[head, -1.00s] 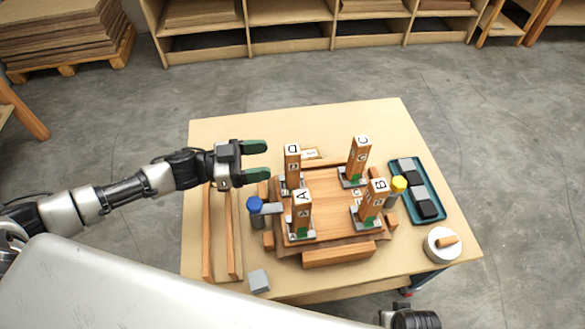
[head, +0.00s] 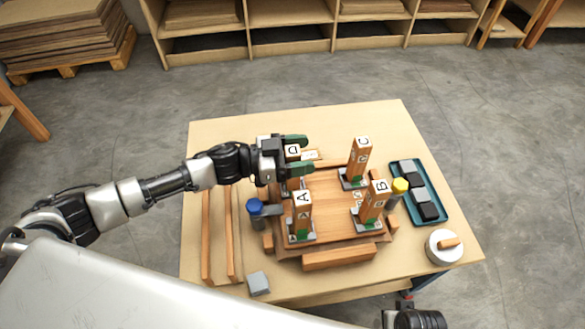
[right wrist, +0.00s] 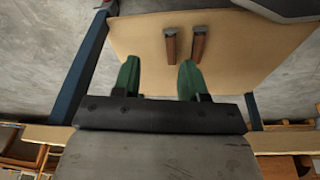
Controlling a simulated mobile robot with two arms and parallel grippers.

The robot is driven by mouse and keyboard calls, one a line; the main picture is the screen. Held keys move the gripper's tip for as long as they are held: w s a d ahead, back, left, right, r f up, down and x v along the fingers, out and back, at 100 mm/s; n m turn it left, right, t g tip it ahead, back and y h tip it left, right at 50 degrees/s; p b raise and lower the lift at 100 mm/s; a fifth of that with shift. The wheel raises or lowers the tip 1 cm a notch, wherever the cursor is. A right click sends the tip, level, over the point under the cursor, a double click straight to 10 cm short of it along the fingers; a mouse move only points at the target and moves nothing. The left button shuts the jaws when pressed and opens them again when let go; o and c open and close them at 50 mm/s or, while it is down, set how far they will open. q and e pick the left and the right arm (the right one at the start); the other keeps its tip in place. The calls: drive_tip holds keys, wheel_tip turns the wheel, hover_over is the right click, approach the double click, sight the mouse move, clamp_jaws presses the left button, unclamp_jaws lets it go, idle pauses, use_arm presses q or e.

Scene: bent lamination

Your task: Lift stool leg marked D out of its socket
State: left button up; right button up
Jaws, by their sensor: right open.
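Stool leg D (head: 292,152) is a wooden post with a white label on top, standing at the back left of the stool seat (head: 335,205). My left gripper (head: 296,155) reaches in from the left, with one green finger on the far side of leg D's top and one on the near side. Its fingers look spread, with no clear sign of closing on the leg. The lower part of leg D and its socket are partly hidden by the gripper. My right gripper (right wrist: 159,80) is open and empty in the right wrist view, away from the leg.
Legs A (head: 301,215), B (head: 371,200) and C (head: 357,160) stand in the other sockets. A blue-topped clamp (head: 255,206) and a yellow-topped one (head: 399,186) flank the seat. A teal tray (head: 433,203) holds blocks. Wooden strips (head: 207,235) lie at left.

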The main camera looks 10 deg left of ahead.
use_arm(q)
clamp_jaws()
drive_tip(key=shift+r, duration=0.15)
